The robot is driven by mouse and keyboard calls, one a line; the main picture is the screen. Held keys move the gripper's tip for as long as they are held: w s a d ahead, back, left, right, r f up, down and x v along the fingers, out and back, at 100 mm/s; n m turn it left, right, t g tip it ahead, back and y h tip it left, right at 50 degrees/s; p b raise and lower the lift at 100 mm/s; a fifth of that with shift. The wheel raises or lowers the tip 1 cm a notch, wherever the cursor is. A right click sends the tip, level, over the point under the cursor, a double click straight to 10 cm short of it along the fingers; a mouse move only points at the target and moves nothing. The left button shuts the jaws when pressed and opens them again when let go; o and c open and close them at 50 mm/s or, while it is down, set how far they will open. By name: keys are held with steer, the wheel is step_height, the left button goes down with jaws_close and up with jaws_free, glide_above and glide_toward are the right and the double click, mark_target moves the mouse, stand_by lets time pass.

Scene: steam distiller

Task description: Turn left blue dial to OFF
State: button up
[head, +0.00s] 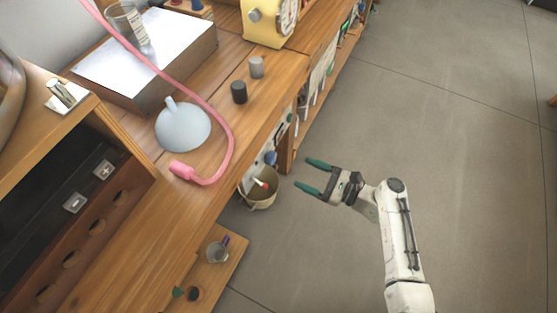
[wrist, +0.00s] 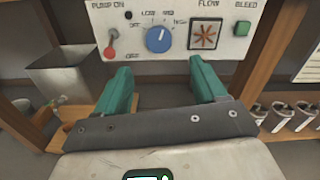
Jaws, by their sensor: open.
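A blue dial (wrist: 159,40) sits on a white control panel (wrist: 228,50) in the wrist view, with LOW, MED and HIGH marks around its top. Its pale pointer line seems to lean up toward the middle marks; its exact setting is too small to tell. Only one blue dial shows on the panel there. My gripper (wrist: 158,75) has its two green fingers apart and empty, just below and in front of the dial, not touching it. In the head view my gripper (head: 303,174) is open beside the bench front, where a small blue knob (head: 270,158) partly shows.
A red switch (wrist: 110,48) is left of the dial; a fan-like flow window (wrist: 205,35) and a green button (wrist: 242,54) are right. A bucket (head: 262,201) stands below the panel. Wooden posts flank it. A pink hose (head: 231,141) lies on the bench. Open floor lies right.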

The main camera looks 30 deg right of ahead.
mark_target(274, 160)
steer(key=x, duration=0.9)
steer(key=shift+w+a+b, duration=0.15)
steer(key=shift+a+b, duration=0.05)
steer(key=shift+b, duration=0.2)
steer(key=shift+c, duration=0.4)
steer(key=c, duration=1)
